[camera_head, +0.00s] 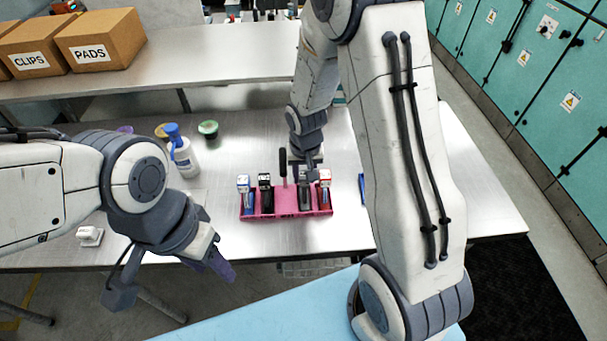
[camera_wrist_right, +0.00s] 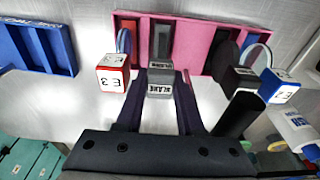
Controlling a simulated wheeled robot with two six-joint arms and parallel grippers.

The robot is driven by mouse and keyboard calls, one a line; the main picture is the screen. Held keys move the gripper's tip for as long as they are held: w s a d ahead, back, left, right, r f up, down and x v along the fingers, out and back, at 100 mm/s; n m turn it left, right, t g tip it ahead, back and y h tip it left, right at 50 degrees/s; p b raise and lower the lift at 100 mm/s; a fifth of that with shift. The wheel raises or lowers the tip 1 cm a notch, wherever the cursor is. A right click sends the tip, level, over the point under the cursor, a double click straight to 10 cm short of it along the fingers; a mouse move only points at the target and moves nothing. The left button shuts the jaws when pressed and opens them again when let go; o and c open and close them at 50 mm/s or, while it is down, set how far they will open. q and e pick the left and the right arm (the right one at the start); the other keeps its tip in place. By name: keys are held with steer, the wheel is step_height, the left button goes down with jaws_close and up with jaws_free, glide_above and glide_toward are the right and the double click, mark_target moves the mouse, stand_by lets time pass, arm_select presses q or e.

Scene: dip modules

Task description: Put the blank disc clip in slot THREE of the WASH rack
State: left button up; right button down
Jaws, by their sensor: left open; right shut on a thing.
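A pink rack (camera_head: 287,213) stands mid-table with several clips in it; it shows at the top of the wrist view (camera_wrist_right: 195,30). My right gripper (camera_wrist_right: 160,100) is shut on a grey-capped clip marked BLANK (camera_wrist_right: 159,82). This clip (camera_head: 304,197) is at the rack's right part, beside the red-and-white clip (camera_head: 325,190); I cannot tell whether it is fully seated. A black-capped clip (camera_head: 266,195) and a blue-and-white clip (camera_head: 244,190) are at the left. A blue rack (camera_wrist_right: 40,45), its lettering unreadable, is mostly hidden by my right arm in the head view. My left gripper (camera_head: 220,268) is open and empty.
A white bottle with blue cap (camera_head: 183,155) and small round pots (camera_head: 208,128) stand back left. Boxes marked CLIPS (camera_head: 33,48) and PADS (camera_head: 101,40) sit on the rear shelf.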

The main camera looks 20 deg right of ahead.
mark_target(305, 190)
steer(key=shift+f, duration=0.25)
steer(key=c, duration=1)
jaws_free()
steer(key=shift+f, duration=0.1)
steer(key=o, duration=0.5)
step_height(305, 190, up, 12)
steer(key=s+p, duration=0.2)
steer(key=p, duration=0.7)
steer(key=s+a+r+n, duration=0.4)
steer(key=s+a+r, duration=0.25)
steer(key=a, duration=0.25)
steer(key=s+a+r+n, duration=0.1)
steer(key=s+r+n, duration=0.1)
steer(key=s, duration=0.3)
steer(key=s+a+r+n+g+y, duration=0.1)
steer(key=s+a+r+n, duration=0.1)
steer(key=s, duration=0.3)
steer(key=s+a+r+n, duration=0.2)
steer(key=s+r, duration=0.1)
steer(key=s, duration=0.2)
steer(key=shift+s+a+r+n+g, duration=0.1)
steer(key=shift+r+n+g, duration=0.2)
steer(key=shift+g, duration=0.1)
